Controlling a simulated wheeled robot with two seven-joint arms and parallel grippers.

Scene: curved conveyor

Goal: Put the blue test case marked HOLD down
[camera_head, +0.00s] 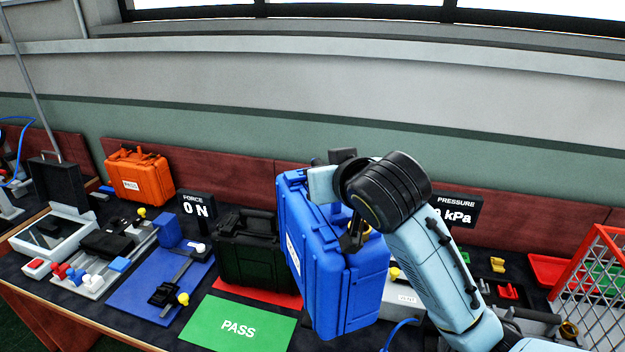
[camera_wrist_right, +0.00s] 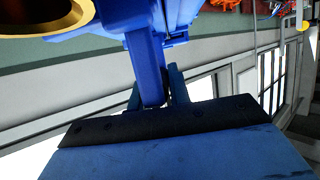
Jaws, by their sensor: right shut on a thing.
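The blue test case (camera_head: 345,285) hangs tilted in front of the bench in the head view, with a white label on its left face that I cannot read. My right gripper (camera_wrist_right: 155,92) is shut on the case's blue handle (camera_wrist_right: 147,60) in the right wrist view. In the head view my right arm comes in from the right and its wrist covers part of the case's upper side. The case hides part of the bench behind it, and I cannot tell how far its bottom is above the surface. My left gripper is not in view.
A dark green case (camera_head: 255,262) stands on a red mat (camera_head: 262,293), left of the blue case. A green PASS mat (camera_head: 238,325) lies empty in front. An orange case (camera_head: 140,178) stands back left. A red wire rack (camera_head: 598,290) and a pressure display (camera_head: 455,210) are right.

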